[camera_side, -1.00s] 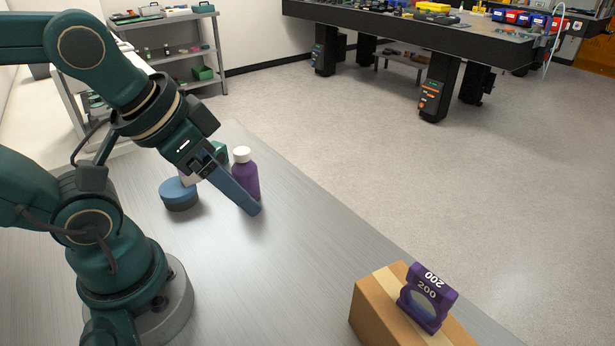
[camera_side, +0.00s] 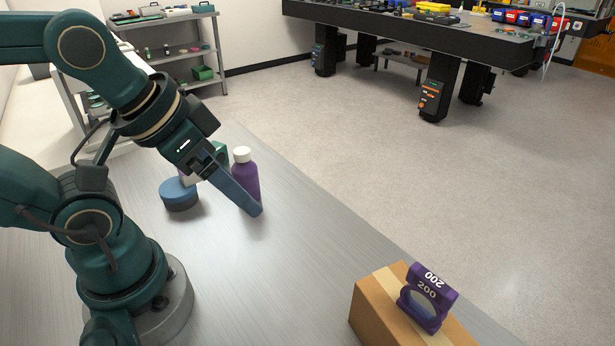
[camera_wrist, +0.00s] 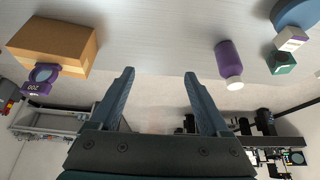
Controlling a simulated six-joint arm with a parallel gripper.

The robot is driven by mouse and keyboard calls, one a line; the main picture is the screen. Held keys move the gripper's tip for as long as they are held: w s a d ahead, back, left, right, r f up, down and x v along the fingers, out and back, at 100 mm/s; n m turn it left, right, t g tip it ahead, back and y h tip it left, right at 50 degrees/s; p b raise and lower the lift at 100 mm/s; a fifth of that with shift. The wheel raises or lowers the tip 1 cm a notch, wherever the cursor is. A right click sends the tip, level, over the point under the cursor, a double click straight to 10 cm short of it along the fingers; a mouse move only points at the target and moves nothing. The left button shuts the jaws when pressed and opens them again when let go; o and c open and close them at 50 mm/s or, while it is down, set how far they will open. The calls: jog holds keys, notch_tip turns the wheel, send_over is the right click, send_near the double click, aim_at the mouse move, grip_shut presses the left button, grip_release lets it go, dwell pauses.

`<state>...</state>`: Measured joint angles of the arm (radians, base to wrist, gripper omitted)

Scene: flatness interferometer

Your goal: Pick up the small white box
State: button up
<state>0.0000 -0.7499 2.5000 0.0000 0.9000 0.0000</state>
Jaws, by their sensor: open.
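The small white box (camera_wrist: 290,39) shows at the upper right of the wrist view, between a blue round block (camera_wrist: 296,12) and a green box (camera_wrist: 282,63). I cannot tell whether it rests on the blue block or stands beside it. In the side view only a sliver of the white box (camera_side: 187,179) shows, mostly hidden by my gripper. My gripper (camera_wrist: 159,73) is open and empty, its two blue fingers spread. In the side view its fingers (camera_side: 257,209) point down to the right, in front of the purple bottle (camera_side: 243,173).
The purple bottle (camera_wrist: 229,60) stands between my fingers and the white box in the wrist view. A cardboard box (camera_side: 386,310) with a purple "200" object (camera_side: 427,297) on it is at the front right. The metal table (camera_side: 285,265) between is clear.

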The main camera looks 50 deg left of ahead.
aim_at(179, 193)
jog(key=a+f+m+g+y, duration=0.1)
jog(key=a+f+m+y, duration=0.2)
jog(key=a+m+y, duration=0.1)
jog(key=a+f+m+g+y, duration=0.2)
jog(key=a+m+y, duration=0.2)
jog(key=a+m, duration=0.3)
jog(key=w+a+f+m+g+y, duration=0.1)
jog(key=a+f+m+g+y, duration=0.1)
jog(key=a+m+y, duration=0.3)
jog(key=shift+w+a+f+m, duration=0.1)
jog(key=shift+a+f, duration=0.2)
jog(key=shift+a, duration=0.25)
jog(key=shift+s+a+f+m, duration=0.1)
jog(key=shift+a+f, duration=0.15)
jog(key=shift+a, duration=0.3)
jog(key=shift+w+a+f+m, duration=0.1)
jog(key=shift+a+f, duration=0.2)
jog(key=shift+a, duration=0.25)
jog(key=shift+f+m, duration=0.4)
jog(key=shift+s+f+m+g, duration=0.3)
jog(key=shift+f, duration=0.15)
jog(key=shift+x, duration=2.5)
grip_shut()
